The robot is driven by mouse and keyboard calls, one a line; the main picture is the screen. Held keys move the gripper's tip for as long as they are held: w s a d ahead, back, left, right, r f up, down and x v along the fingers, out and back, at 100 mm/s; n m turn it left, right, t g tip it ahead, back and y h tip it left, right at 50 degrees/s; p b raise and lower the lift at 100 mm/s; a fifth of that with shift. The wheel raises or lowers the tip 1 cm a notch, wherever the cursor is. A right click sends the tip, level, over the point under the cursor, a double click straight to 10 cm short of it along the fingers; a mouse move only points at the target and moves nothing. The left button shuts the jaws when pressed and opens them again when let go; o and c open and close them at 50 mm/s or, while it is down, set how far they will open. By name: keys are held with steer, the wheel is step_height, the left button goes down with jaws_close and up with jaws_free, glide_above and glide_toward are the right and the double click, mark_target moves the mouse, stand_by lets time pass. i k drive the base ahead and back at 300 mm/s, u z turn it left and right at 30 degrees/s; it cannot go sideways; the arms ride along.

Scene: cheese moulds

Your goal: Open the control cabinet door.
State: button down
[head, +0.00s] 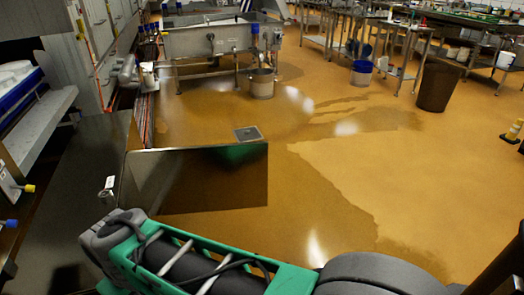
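The control cabinet (85,185) is a dark metal box along the left, seen from above. A dark, shiny flat panel (215,182), which looks like its door, stands out to the right from the far end of the cabinet, over the floor. It appears swung wide open, and it reflects the orange floor. The cabinet's interior is hidden from this angle. A small pale fitting (108,187) shows at the cabinet's right edge; I cannot tell if it is a handle. My green and grey arm crosses the bottom of the view. My gripper's fingers do not show.
Wet orange floor (400,180) is open to the right of the panel. A floor drain (248,133) lies just beyond it. A steel vat (210,40), a bucket (262,83) and a brown bin (438,86) stand farther back. Wall equipment (35,125) is at left.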

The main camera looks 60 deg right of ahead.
mark_target(212, 178)
steer(key=z, duration=0.15)
steer(key=k, duration=0.25)
steer(key=z, duration=0.65)
steer(key=i, duration=0.5)
steer(key=z, duration=0.05)
